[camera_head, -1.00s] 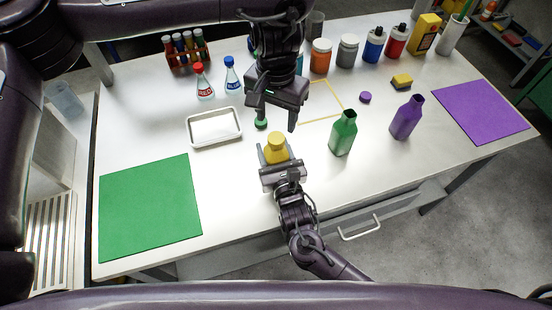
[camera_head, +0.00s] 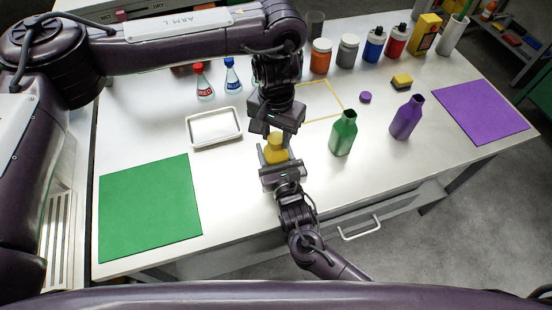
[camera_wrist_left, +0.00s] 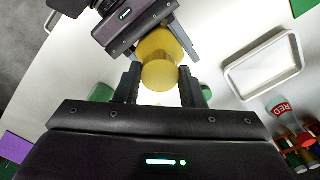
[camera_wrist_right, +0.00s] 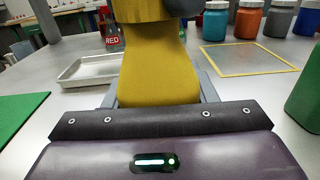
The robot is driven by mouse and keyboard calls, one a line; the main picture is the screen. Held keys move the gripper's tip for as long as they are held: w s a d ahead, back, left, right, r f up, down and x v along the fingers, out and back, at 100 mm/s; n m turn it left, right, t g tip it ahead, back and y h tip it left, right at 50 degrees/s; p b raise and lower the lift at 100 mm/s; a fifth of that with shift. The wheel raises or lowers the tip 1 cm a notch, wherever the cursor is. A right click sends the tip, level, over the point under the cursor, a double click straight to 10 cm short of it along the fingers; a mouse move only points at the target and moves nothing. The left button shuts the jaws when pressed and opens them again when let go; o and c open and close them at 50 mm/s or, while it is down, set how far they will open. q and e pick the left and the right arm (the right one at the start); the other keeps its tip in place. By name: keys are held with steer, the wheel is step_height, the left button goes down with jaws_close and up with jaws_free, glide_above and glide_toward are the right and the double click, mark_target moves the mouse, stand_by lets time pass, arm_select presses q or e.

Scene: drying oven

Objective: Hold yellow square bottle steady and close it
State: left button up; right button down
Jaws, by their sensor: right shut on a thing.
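The yellow square bottle (camera_head: 276,152) stands upright near the table's front edge. My right gripper (camera_wrist_right: 158,95) is shut on its body from the front side. A round yellow top (camera_wrist_left: 160,75), seemingly the cap, shows over the bottle in the left wrist view. My left gripper (camera_head: 277,132) comes down from above, directly over the bottle. Its two fingers flank the round top, one on each side, with little or no gap; contact is unclear. The seat of the cap on the neck is hidden by the left gripper in the head view.
An open green bottle (camera_head: 343,133) and an open purple bottle (camera_head: 406,117) stand to the right. A purple cap (camera_head: 365,97) lies beyond them. A white tray (camera_head: 236,135) and a green mat (camera_head: 150,208) lie left. Reagent bottles line the back.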

arm_select(q)
steer(key=c, duration=0.4)
steer(key=m, duration=0.6)
steer(key=shift+m, duration=0.3)
steer(key=m, duration=1)
steer(key=shift+m, duration=0.4)
steer(key=m, duration=0.6)
steer(key=shift+w+f+m, duration=0.1)
steer(key=shift+m, duration=0.2)
steer(key=m, duration=1)
steer(key=shift+m, duration=0.3)
steer(key=m, duration=0.6)
steer(key=shift+m, duration=0.3)
steer(key=m, duration=0.5)
steer(key=shift+m, duration=0.4)
steer(key=o, duration=1.1)
step_height(320, 180, up, 12)
